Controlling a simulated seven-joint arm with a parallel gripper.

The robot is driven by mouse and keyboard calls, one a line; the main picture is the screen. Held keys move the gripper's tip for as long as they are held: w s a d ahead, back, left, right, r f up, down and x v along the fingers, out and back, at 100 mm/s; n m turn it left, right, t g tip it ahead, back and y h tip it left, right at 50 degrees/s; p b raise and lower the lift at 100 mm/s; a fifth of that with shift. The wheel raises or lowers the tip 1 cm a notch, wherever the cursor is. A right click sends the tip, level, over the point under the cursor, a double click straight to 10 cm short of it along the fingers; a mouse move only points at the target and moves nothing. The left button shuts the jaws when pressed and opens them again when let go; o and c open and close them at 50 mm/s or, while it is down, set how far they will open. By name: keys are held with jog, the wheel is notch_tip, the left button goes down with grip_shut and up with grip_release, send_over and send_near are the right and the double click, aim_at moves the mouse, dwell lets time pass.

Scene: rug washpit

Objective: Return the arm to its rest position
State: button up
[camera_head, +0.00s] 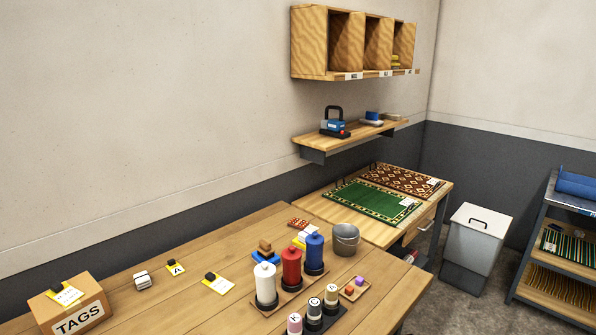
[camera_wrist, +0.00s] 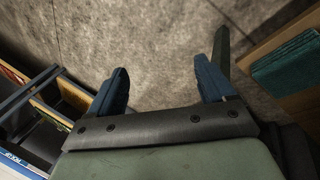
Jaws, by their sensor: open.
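My gripper (camera_wrist: 164,88) shows only in the wrist view. Its two dark blue fingers stand well apart with nothing between them, so it is open and empty. Below and beyond the fingers is bare, stained grey floor (camera_wrist: 165,45). The head view does not show my arm or gripper. No object of the task is in contact with the fingers.
In the head view, a wooden table (camera_head: 190,262) carries bottles, tags and a bucket (camera_head: 345,240). A bench with rugs (camera_head: 370,200), a white bin (camera_head: 476,235) and a rack (camera_head: 556,240) stand beyond. In the wrist view, shelving (camera_wrist: 50,100) is left and a green folded thing (camera_wrist: 288,72) right.

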jog(key=s+a+f+g+y, duration=0.1)
jog(key=s+a+f+g, duration=0.1)
jog(key=s+a, duration=0.6)
jog(key=s+a+f+g+y, duration=0.1)
jog(key=s+a, duration=0.7)
jog(key=s, duration=0.9)
jog(key=s+a+f+g+y, duration=0.2)
jog(key=s+a+f+g, duration=0.2)
jog(key=s, duration=0.9)
jog(key=a, duration=0.3)
jog(key=shift+a, duration=0.4)
